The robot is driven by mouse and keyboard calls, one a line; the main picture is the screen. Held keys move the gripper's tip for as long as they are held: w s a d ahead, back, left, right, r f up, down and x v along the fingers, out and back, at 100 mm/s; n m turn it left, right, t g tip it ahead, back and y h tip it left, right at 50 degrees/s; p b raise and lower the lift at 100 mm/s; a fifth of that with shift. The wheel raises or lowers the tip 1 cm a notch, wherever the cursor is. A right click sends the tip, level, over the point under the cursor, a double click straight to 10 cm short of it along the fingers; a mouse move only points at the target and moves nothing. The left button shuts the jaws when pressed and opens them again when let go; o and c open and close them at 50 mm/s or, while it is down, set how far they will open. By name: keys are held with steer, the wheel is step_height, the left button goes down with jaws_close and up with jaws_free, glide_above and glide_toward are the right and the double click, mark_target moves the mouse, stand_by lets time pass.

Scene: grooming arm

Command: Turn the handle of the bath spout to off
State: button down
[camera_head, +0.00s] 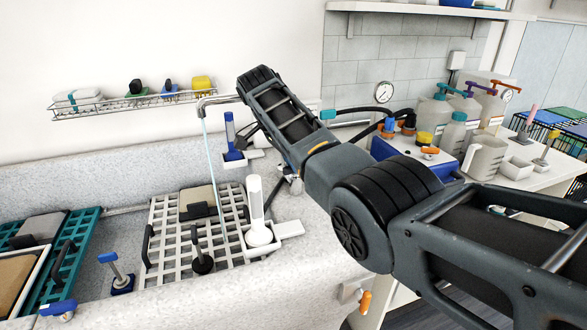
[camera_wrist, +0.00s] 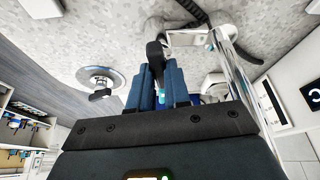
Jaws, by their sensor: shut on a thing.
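The bath spout (camera_head: 218,99) is a bent metal pipe on the wall behind the tub in the head view. A thin pale-blue stream of water (camera_head: 208,145) falls from its tip. In the wrist view my gripper (camera_wrist: 158,76) has its dark blue fingers on both sides of a black handle (camera_wrist: 155,55), shut on it. A shiny metal block (camera_wrist: 187,38) is beside the handle. In the head view my arm hides the handle and my fingertips.
A pale grate (camera_head: 160,218) covers part of the speckled tub. A white holder with a blue-handled tool (camera_head: 231,132) and a white-handled tool (camera_head: 256,205) are near my arm. Bottles and jugs (camera_head: 484,158) crowd the right counter. A wire shelf (camera_head: 120,101) hangs on the wall.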

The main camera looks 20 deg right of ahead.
steer(key=shift+w+m+g+b, duration=0.1)
steer(key=shift+m+g+b, duration=0.3)
steer(key=shift+m+b, duration=0.6)
steer(key=c, duration=1.1)
jaws_free()
steer(key=shift+b+v, duration=0.6)
steer(key=shift+v, duration=3.3)
